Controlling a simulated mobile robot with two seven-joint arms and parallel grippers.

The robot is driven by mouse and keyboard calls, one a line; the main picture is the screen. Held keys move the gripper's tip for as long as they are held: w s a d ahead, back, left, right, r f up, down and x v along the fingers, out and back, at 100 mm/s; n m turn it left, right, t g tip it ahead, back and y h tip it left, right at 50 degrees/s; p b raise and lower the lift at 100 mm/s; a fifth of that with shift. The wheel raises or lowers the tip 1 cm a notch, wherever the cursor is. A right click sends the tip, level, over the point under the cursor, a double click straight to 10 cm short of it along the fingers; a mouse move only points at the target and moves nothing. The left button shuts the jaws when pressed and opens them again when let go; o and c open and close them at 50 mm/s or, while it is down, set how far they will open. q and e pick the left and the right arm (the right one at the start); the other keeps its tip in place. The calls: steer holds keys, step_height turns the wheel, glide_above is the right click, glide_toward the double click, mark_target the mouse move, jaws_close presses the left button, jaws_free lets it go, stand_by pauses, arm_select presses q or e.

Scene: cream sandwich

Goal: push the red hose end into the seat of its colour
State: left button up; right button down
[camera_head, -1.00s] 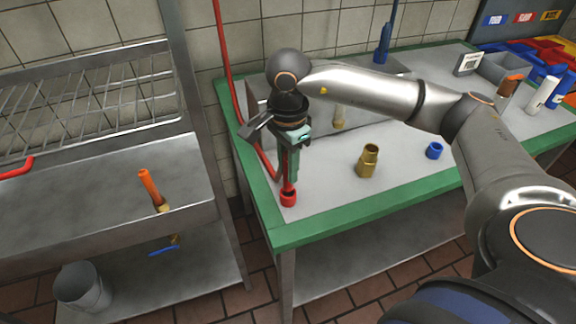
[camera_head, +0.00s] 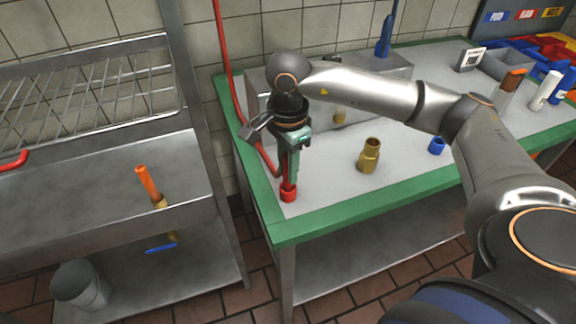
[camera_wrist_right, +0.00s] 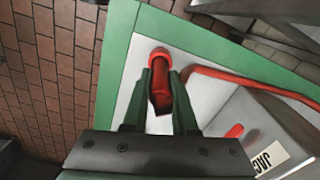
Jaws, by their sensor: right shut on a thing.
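The red seat (camera_head: 288,193) is a short red ring on the table's near left corner; it also shows in the right wrist view (camera_wrist_right: 159,55). My right gripper (camera_head: 290,178) points down just above it. In the right wrist view its two green fingers (camera_wrist_right: 160,85) are shut on the red hose end (camera_wrist_right: 161,95). The hose end is upright and meets the seat's opening; how deep it sits is hidden. The red hose (camera_head: 222,50) hangs along the wall and bends round to the gripper. My left gripper is not in view.
A brass fitting (camera_head: 370,156) and a blue ring (camera_head: 437,146) stand on the green-edged table (camera_head: 330,222). A grey box (camera_wrist_right: 260,125) is behind the gripper. A steel rack (camera_head: 100,190) stands left, across a gap.

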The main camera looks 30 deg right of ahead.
steer(key=shift+f+b, duration=0.95)
steer(key=shift+f, duration=0.15)
steer(key=c, duration=0.6)
jaws_free()
step_height(320, 180, up, 11)
steer(key=shift+r+p, duration=0.15)
steer(key=shift+p, duration=0.15)
steer(key=shift+r, duration=0.7)
